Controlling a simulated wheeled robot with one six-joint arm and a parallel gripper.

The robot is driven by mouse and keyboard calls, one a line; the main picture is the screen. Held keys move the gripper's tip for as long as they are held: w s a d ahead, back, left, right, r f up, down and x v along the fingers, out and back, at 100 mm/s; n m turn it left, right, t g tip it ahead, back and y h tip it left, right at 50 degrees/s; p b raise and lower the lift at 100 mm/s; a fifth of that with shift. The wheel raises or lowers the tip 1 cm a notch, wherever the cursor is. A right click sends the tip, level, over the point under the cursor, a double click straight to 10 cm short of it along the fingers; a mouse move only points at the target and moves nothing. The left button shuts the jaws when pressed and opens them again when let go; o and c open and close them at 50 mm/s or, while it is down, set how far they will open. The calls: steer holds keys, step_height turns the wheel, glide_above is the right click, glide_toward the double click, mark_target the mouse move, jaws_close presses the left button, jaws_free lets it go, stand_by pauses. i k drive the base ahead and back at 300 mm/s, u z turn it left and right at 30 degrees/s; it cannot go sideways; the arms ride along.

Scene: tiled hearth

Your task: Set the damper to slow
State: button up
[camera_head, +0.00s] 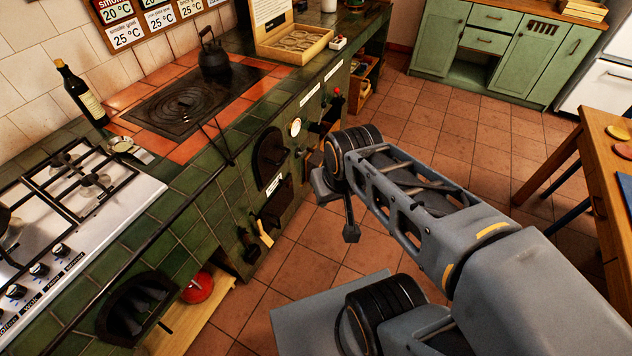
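The green-tiled hearth (205,215) runs diagonally from the lower left to the top, with a dark iron hotplate (190,103) in its top. Its front carries a round white gauge (295,127), a black round door (268,157) and a small lever with a red knob (337,92). White labels sit on the edge above; their words are too small to read. I cannot tell which fitting is the damper or its setting. My gripper (337,205) hangs in front of the hearth, apart from it, seen from behind; its opening is unclear and no held thing shows.
A kettle (213,57) stands on the hotplate's far end. A dark bottle (82,95) stands by the tiled wall, and a gas hob (70,215) is at left. A wooden table (590,150) is at right. Green cabinets (500,50) stand behind; tiled floor between is clear.

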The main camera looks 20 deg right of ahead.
mark_target(288, 184)
steer(key=k, duration=0.45)
steer(key=u, duration=0.65)
steer(key=i, duration=1.45)
steer(key=z, duration=0.7)
